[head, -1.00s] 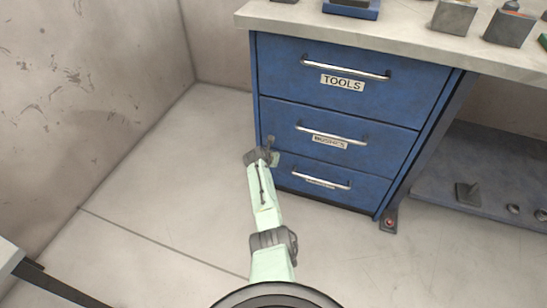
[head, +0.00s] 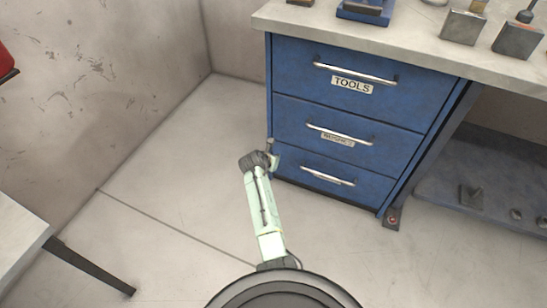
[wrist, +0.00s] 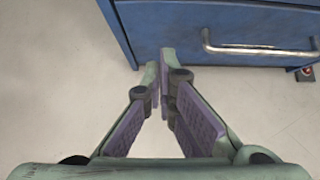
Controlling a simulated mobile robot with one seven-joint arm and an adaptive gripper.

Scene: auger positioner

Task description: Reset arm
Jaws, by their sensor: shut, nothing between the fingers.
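My arm (head: 262,205), pale green with dark joints, reaches up from the bottom middle of the head view toward the blue drawer cabinet. In the wrist view my gripper (wrist: 158,80) is shut with nothing between its fingers. Its fingertips meet just in front of the lower edge of a blue drawer front (wrist: 180,28) with a metal handle. I cannot tell whether they touch it. In the head view the fingers are mostly hidden by the wrist.
The blue cabinet (head: 350,120) has several drawers, all shut, under a worktop (head: 400,40) holding tools and blocks. A low shelf (head: 480,170) is at right. A light table (head: 20,245) with a dark leg stands at left. Floor (head: 170,190) between them is clear.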

